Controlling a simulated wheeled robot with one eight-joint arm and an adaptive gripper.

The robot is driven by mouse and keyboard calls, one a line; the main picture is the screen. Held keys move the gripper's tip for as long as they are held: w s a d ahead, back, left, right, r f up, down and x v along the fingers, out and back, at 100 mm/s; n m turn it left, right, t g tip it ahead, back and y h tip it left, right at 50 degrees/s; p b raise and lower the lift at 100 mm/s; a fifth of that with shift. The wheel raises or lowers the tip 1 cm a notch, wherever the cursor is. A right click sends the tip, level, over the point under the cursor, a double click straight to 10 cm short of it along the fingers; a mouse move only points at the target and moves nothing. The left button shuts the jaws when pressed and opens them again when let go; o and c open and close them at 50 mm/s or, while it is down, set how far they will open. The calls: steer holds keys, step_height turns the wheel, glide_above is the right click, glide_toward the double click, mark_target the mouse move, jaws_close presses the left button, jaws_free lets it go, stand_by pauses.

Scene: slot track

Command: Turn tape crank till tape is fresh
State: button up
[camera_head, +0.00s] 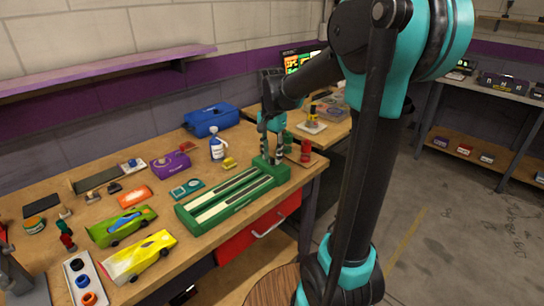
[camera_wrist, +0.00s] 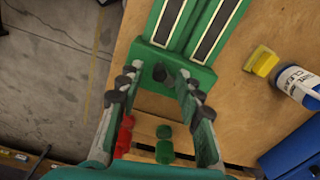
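The green slot track (camera_head: 232,205) lies on the workbench with two long pale strips along its top. Its near end (camera_wrist: 150,58) fills the upper middle of the wrist view, where the strips look dark with pale borders. A small dark knob (camera_wrist: 160,72) sits on that end; I cannot tell for sure whether it is the tape crank. My gripper (camera_head: 271,160) is over the right end of the track, pointing down. In the wrist view its two fingers (camera_wrist: 157,80) are spread apart on either side of the knob, with nothing held. Any finger contact is unclear.
Red (camera_wrist: 124,137) and green (camera_wrist: 165,150) pieces stand on a wooden board beside the track end. A yellow block (camera_head: 229,163), a spray bottle (camera_head: 217,148) and a blue case (camera_head: 211,120) are behind it. Toy cars (camera_head: 140,255) lie left. The bench edge is close.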

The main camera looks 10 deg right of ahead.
mark_target(272, 159)
step_height(272, 159, up, 11)
stand_by(0.4)
steer(key=s+d+f+n+t, duration=0.2)
steer(key=s+d+f+n, duration=0.1)
steer(key=s+f, duration=0.6)
steer(key=s+d+f+n+t, duration=0.2)
steer(key=s+f+n, duration=0.3)
steer(key=f, duration=0.9)
steer(key=s+d, duration=0.1)
steer(key=s, duration=0.2)
steer(key=shift+s+d+f+n, duration=0.25)
steer(key=shift+s+n, duration=0.1)
steer(key=shift+n, duration=0.05)
steer(key=shift+w+r, duration=0.1)
